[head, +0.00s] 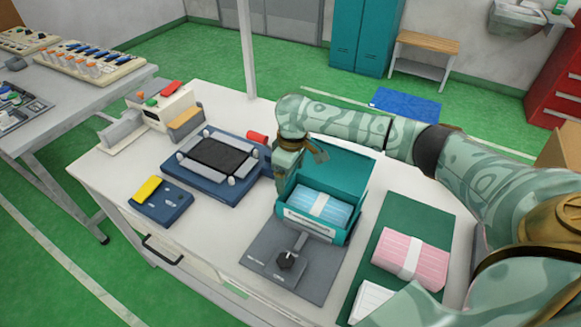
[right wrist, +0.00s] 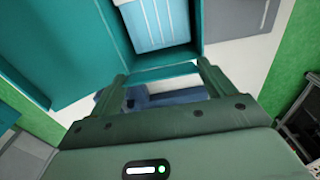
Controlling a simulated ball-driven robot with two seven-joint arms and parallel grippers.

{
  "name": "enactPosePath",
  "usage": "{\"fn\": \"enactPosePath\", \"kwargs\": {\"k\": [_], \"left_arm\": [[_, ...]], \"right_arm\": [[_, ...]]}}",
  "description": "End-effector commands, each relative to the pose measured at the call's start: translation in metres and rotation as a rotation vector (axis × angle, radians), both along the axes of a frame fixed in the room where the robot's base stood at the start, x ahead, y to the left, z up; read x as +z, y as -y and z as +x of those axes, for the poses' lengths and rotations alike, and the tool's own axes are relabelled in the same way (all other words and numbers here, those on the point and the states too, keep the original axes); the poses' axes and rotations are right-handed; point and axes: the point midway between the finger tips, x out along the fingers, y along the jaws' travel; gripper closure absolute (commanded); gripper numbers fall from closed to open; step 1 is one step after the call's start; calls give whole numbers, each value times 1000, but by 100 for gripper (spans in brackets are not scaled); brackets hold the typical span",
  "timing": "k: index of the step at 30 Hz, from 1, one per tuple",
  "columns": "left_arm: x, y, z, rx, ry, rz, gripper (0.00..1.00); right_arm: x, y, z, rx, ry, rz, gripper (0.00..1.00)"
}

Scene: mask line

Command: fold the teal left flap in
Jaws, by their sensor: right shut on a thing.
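The teal box (head: 345,238) stands on a grey plate with its large rear lid (head: 338,167) raised. Inside lies a stack of pale blue masks with a white band (head: 322,205), also seen in the right wrist view (right wrist: 153,22). My right gripper (head: 287,175) is at the box's left side. In the right wrist view, my right gripper's fingers (right wrist: 162,80) are shut on the teal left flap (right wrist: 160,72), a thin strip across the gap between them. In the head view the gripper mostly hides this flap. My left gripper is not in view.
A dark blue fixture with a black pad (head: 217,153) and a red knob stands left of the box. A pink mask stack (head: 410,260) lies on a green mat (head: 405,212) at right. A black-knobbed lever (head: 288,260) stands in front of the box.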

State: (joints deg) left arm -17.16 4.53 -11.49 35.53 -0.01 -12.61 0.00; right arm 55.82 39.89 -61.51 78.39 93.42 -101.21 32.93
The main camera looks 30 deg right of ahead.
Motion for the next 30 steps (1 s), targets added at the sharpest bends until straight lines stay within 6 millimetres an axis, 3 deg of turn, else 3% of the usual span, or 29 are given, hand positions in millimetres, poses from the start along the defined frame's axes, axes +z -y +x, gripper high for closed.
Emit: {"fn": "enactPosePath", "kwargs": {"k": [1,3,10,17,30], "left_arm": [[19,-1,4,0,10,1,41],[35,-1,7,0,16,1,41],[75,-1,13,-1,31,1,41],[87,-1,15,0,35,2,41],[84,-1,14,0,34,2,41]], "right_arm": [[9,1,-3,-2,11,8,41],[10,1,-5,-2,34,21,41],[4,5,-11,-3,138,84,41],[-5,10,-18,-1,280,167,41],[-14,14,-24,1,471,278,41]]}}
